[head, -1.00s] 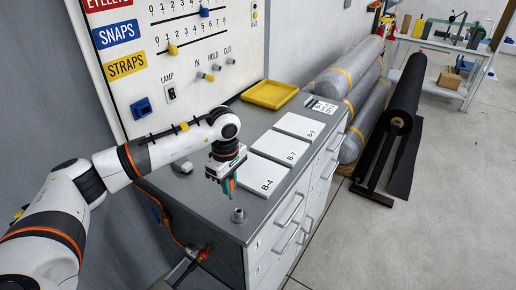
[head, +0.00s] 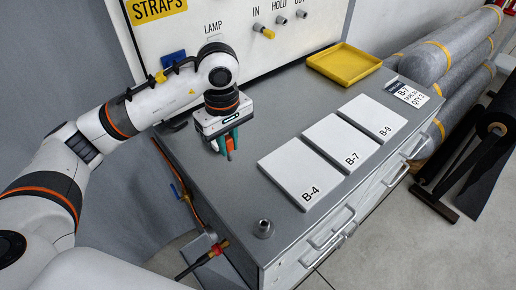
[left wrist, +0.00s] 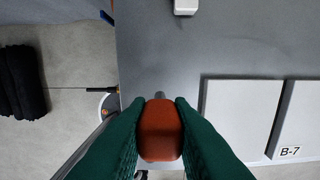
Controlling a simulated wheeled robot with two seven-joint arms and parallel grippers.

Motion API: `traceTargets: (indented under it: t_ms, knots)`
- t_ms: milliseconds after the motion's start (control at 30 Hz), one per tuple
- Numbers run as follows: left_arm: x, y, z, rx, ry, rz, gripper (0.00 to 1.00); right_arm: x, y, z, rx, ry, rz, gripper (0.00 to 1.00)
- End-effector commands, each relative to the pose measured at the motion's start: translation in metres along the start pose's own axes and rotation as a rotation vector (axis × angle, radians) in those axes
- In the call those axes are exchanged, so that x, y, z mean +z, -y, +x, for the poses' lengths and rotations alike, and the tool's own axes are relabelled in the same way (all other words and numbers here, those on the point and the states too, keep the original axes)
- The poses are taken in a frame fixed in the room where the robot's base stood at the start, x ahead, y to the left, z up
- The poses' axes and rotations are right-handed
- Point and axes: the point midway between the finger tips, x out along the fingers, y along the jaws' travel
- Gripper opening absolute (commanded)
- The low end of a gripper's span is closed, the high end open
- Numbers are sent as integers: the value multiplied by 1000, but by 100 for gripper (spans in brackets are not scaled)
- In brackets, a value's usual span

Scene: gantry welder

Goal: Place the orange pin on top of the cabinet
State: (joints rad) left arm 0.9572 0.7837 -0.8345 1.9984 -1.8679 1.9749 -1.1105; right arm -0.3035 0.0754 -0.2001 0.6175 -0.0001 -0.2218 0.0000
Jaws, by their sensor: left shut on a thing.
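The orange pin (left wrist: 160,132) is held between the green fingers of my left gripper (left wrist: 160,118) in the left wrist view. In the head view my left gripper (head: 227,145) points down, with a little of the pin showing between its teal fingers. It is over the grey top of the cabinet (head: 230,188), left of the B-4 plate. I cannot tell the gap between the pin and the cabinet top. My right gripper is not in view.
White plates B-4 (head: 302,172), B-7 (head: 341,141) and B-9 (head: 374,116) lie on the cabinet. A small metal fitting (head: 264,228) stands near its front left corner. A yellow tray (head: 344,66) is at the back. Bare grey top surrounds the fitting.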

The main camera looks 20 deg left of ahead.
Motion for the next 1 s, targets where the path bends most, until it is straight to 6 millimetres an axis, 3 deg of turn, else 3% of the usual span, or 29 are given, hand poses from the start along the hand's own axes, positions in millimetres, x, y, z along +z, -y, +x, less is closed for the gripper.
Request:
traceTargets:
  t_ms: [233, 600, 1000]
  knots:
    - [0, -2, 43, 7, -2, -3, 0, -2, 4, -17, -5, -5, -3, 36]
    - [0, -1, 87, 5, -2, -3, 0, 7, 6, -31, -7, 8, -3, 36]
    - [1, 0, 98, 1, 1, -1, 0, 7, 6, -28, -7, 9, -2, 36]
